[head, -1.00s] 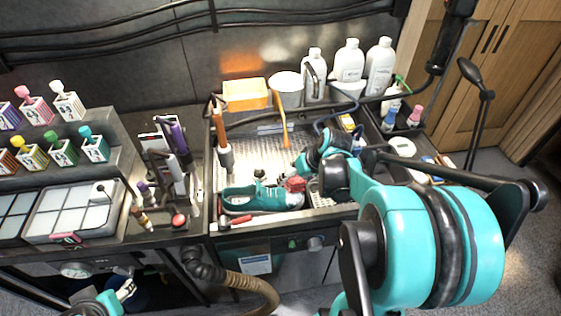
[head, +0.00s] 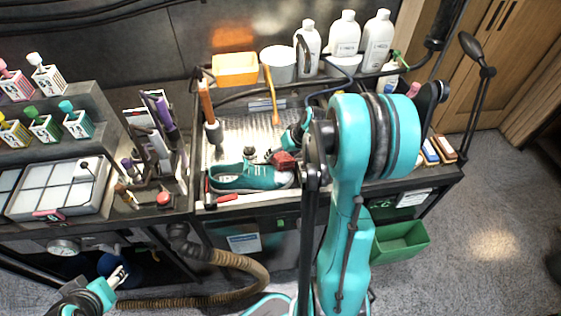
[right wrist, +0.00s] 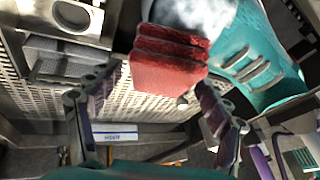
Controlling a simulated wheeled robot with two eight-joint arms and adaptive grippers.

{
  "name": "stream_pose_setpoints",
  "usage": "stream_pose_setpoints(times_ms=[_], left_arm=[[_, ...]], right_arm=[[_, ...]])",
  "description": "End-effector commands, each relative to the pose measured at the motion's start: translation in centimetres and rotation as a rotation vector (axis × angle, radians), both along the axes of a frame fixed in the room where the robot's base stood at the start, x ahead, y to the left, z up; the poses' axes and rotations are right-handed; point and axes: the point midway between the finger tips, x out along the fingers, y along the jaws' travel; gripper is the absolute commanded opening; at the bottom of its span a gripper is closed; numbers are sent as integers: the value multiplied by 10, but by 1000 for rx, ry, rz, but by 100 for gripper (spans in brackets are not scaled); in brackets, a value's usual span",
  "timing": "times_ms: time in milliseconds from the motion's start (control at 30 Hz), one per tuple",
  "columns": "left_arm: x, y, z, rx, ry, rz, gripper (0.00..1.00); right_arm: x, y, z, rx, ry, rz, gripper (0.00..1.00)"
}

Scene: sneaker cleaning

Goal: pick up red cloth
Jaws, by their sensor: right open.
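The red cloth (head: 285,160) is a small folded stack at the toe end of the teal sneaker (head: 235,177), over the perforated tray of the sink station. In the right wrist view the cloth (right wrist: 168,68) shows as stacked layers, with the sneaker (right wrist: 262,50) just to its right. My right gripper (right wrist: 158,82) is open, its two fingers on either side of the cloth's near end; I cannot tell whether they touch it. In the head view, my right arm partly hides this area. My left gripper (head: 120,276) is low at the left, away from the cloth; its opening is unclear.
White bottles (head: 345,42), a white tub (head: 278,64) and an orange bin (head: 235,69) line the back edge. A tool holder (head: 155,150) and a grey tray (head: 60,188) stand left. A green bin (head: 400,240) sits below right. The floor at the right is clear.

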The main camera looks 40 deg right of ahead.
Motion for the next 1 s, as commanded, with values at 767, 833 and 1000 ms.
stream_pose_setpoints(times_ms=[767, 833, 1000], left_arm=[[0, 0, 2, 0, 0, 0, 49], [0, 0, 5, 0, 0, 0, 49], [0, 0, 15, 0, 0, 0, 49]], right_arm=[[-1, 0, 4, 0, 1, 0, 20], [-1, 0, 8, 0, 0, 0, 20], [-1, 0, 31, 0, 0, 0, 20]])
